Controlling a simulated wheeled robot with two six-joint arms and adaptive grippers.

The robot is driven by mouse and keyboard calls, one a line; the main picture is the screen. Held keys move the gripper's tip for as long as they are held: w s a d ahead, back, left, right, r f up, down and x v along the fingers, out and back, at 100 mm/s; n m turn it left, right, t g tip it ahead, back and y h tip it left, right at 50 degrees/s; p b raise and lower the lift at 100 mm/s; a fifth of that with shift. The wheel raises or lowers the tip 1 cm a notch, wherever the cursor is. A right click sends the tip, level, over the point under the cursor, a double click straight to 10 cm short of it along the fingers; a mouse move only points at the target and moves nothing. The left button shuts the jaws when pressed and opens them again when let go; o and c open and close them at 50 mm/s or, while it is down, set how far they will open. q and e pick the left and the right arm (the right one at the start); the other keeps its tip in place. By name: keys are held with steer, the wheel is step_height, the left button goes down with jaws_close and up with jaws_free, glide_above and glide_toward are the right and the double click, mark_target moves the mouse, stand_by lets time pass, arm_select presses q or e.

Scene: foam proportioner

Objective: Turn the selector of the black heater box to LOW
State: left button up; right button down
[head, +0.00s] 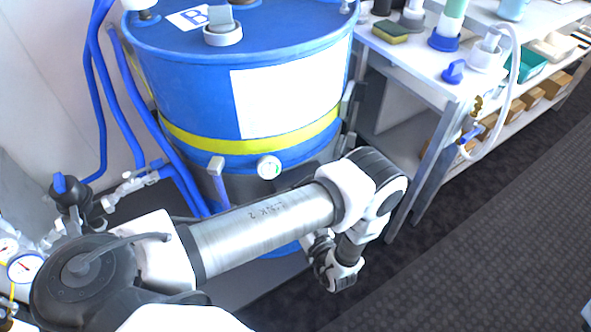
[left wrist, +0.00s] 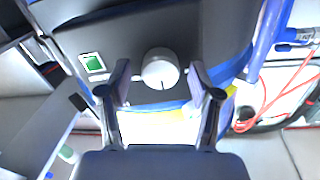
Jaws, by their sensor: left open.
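The black heater box (left wrist: 120,38) fills the upper part of the left wrist view. Its round pale selector knob (left wrist: 160,68) has a small dark mark at its lower edge in that view. A green rocker or lamp (left wrist: 93,62) in a white frame sits to its left. I cannot read any LOW marking. My left gripper (left wrist: 163,88) is open, with one finger on each side of the knob; I cannot tell whether they touch it. In the head view my left gripper (head: 337,272) is below the bent wrist, in front of the drum, and my arm hides much there.
A blue drum (head: 180,80) with a yellow band and white label stands behind my arm. A small gauge (head: 268,167) sticks out below the band. Blue hoses (head: 120,100) run at left. A workbench (head: 425,70) with bottles stands at right; dark floor (head: 490,220) lies open.

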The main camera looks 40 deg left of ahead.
arm_select(q)
steer(key=c, duration=1.1)
steer(key=shift+c, duration=0.2)
steer(key=shift+n, duration=0.3)
steer(key=n+p, duration=0.4)
steer(key=n, duration=0.7)
steer(key=shift+s+a+p, duration=0.1)
steer(key=shift+p, duration=0.2)
steer(key=shift+n, duration=0.3)
steer(key=o, duration=1.1)
steer(key=shift+o, duration=0.2)
